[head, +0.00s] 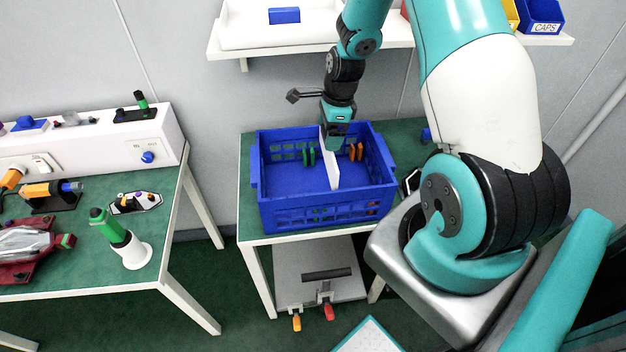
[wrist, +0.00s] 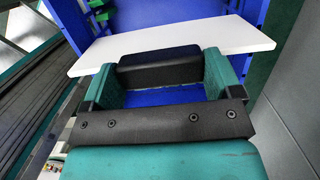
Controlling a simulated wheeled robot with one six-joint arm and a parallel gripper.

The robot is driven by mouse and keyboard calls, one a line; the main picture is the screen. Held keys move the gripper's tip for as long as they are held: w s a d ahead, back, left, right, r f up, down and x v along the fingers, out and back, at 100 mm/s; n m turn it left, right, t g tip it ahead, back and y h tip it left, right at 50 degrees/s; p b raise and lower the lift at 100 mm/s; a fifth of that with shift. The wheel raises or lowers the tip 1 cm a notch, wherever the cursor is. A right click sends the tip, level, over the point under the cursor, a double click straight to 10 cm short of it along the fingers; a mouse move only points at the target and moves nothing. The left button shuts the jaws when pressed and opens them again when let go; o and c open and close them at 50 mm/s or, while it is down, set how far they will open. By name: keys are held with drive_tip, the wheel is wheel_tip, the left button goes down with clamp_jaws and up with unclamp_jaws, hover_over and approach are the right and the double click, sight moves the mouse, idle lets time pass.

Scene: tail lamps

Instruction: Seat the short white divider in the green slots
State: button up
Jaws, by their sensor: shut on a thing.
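The blue crate (head: 330,214) stands on a small green-topped table. My gripper (head: 337,122) is over the crate, pointing down. It is shut on the white divider (head: 331,165), which hangs upright inside the crate. In the wrist view the white divider (wrist: 175,45) crosses beyond my gripper (wrist: 160,72), with a dark block between the teal fingers. The green slots (head: 308,157) are on the crate's far wall, left of the divider and apart from it in the head view. The orange slots (head: 356,152) are to its right. The divider's lower edge contact is unclear.
A shelf (head: 255,42) with a blue block (head: 284,15) and bins (head: 541,16) is on the wall behind. A workbench (head: 90,270) with lamps and fixtures stands to the left. A grey lower shelf (head: 290,285) holds clamps under the crate's table.

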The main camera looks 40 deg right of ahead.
drive_tip(key=shift+w+a, duration=0.5)
drive_tip(key=shift+a, duration=0.35)
drive_tip(key=shift+w+a, duration=0.5)
drive_tip(key=shift+a, duration=0.35)
drive_tip(key=shift+f, duration=0.15)
drive_tip(key=shift+f+b, duration=0.75)
drive_tip(key=shift+f, duration=0.8)
idle(0.4)
drive_tip(key=shift+f+b, duration=0.85)
drive_tip(key=shift+f, duration=0.55)
drive_tip(key=shift+f+b, duration=0.75)
drive_tip(key=shift+f, duration=0.35)
